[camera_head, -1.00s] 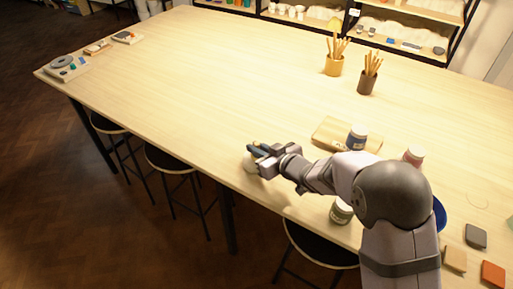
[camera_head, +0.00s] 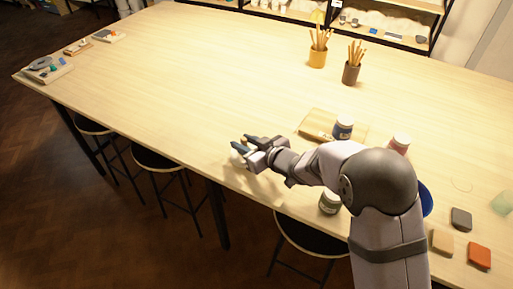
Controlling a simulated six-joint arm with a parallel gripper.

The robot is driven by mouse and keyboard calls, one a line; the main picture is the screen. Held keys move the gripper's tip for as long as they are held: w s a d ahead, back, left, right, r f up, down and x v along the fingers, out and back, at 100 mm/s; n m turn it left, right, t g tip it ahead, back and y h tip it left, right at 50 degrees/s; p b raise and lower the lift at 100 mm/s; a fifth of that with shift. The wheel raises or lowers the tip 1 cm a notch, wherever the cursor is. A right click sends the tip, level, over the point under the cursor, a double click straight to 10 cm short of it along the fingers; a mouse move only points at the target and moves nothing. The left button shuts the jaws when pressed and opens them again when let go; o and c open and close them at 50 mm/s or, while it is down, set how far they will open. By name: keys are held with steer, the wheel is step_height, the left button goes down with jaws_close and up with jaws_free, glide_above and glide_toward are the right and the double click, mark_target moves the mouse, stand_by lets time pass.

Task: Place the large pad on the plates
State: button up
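My gripper (camera_head: 244,146) is over the near edge of the table, its dark fingers spread apart. A small pale round thing (camera_head: 237,160) is just below and beside the fingers, partly hidden; I cannot tell whether they touch it. I cannot tell which thing is the large pad. Flat square pieces lie at the lower right: dark grey (camera_head: 461,219), tan (camera_head: 442,241) and orange (camera_head: 480,256). No plates are clear to me; a blue round thing (camera_head: 426,200) is mostly hidden behind my arm.
A wooden board (camera_head: 316,123) and a blue-labelled jar (camera_head: 343,128) are beyond my arm. Brush pots (camera_head: 318,56) stand farther back. Small boards (camera_head: 47,70) lie far left. The left-middle table (camera_head: 170,80) is clear.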

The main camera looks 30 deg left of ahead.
steer(key=b+v, duration=0.1)
steer(key=v, duration=1)
steer(key=shift+s+d+b, duration=0.15)
steer(key=shift+d+b, duration=0.2)
